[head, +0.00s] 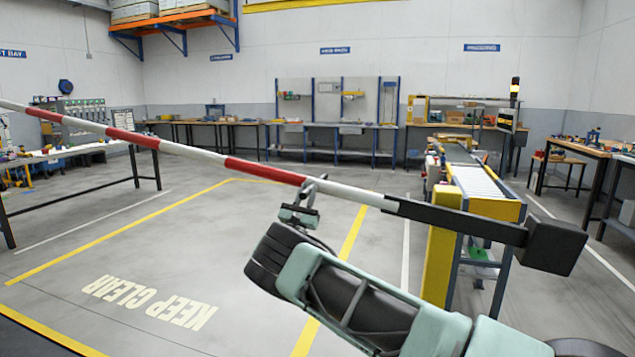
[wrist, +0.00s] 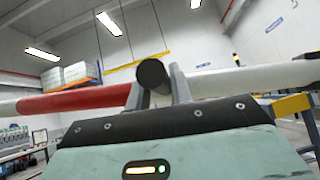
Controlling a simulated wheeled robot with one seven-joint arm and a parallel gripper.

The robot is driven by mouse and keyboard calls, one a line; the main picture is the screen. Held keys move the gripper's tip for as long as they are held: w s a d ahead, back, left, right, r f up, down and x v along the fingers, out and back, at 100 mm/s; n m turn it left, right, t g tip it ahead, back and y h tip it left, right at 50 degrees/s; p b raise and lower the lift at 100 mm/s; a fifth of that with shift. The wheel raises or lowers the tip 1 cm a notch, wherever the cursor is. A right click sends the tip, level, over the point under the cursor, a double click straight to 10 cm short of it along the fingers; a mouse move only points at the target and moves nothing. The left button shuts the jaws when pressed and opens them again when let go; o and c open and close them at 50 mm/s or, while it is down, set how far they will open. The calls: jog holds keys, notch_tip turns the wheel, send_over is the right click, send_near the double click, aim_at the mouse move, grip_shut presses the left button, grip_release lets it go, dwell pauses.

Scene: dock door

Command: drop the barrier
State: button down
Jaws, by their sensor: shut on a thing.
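The barrier (head: 190,152) is a long red-and-white boom that slopes from the upper left down to the right in the head view. Its right end is a black bar with a dark counterweight block (head: 555,246), beside a yellow post (head: 440,252). My gripper (head: 312,188) is at the boom near a red-to-white join. In the wrist view the barrier (wrist: 75,98) crosses behind my gripper (wrist: 158,84), whose fingers are shut on a short dark round handle (wrist: 153,73) at the boom. Where the handle joins the boom is hidden.
Yellow lines and KEEP CLEAR lettering (head: 148,302) mark open floor under the boom. A roller conveyor (head: 474,180) stands behind the yellow post. Workbenches (head: 338,125) line the back wall, with a table (head: 75,152) at left and benches (head: 585,150) at right.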

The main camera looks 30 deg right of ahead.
notch_tip(320, 180, down, 7)
jog(key=n+t+y+b, duration=0.2)
jog(key=n+t+y, duration=0.1)
jog(key=n+t, duration=0.1)
jog(key=shift+w+a+n+b, duration=0.3)
jog(key=shift+n, duration=0.3)
jog(key=c, duration=1.3)
grip_release()
jog(key=shift+f, duration=0.15)
jog(key=shift+o, duration=0.2)
jog(key=b+v, duration=0.1)
jog(key=v, duration=1.6)
jog(key=shift+s+b, duration=0.2)
jog(key=shift+b, duration=0.1)
jog(key=shift+f, duration=0.1)
